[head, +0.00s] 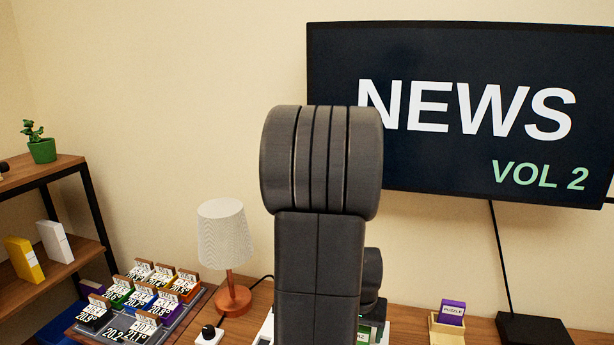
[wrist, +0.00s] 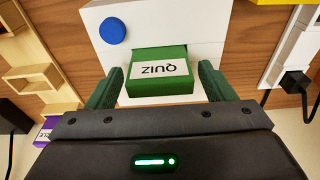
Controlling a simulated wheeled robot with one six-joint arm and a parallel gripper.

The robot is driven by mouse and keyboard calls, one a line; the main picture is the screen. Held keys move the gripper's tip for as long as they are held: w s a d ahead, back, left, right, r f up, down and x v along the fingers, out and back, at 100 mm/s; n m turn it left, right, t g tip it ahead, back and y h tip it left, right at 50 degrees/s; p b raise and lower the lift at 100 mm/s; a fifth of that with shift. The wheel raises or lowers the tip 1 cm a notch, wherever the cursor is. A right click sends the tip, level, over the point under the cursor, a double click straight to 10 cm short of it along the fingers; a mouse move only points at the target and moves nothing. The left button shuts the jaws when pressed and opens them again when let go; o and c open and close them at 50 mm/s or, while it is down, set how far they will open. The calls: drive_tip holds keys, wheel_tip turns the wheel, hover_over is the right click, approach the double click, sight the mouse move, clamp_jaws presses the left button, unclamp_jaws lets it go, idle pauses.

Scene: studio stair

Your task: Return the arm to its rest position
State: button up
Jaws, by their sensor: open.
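My arm rises in the middle of the head view and hides part of the desk and screen. My gripper (wrist: 160,90) shows in the wrist view with its two green fingers spread apart. The fingers appear apart from the block on both sides. In the head view the gripper itself is hidden behind the arm.
A lamp (head: 226,240) and a tray of labelled blocks (head: 185,312) stand left of my arm. A purple puzzle block (head: 452,309) sits in a wooden holder at right. A large screen (head: 460,115) hangs behind. A shelf (head: 45,180) stands far left.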

drive_tip(key=shift+w+d+r, duration=0.1)
drive_tip(key=shift+r, duration=2.05)
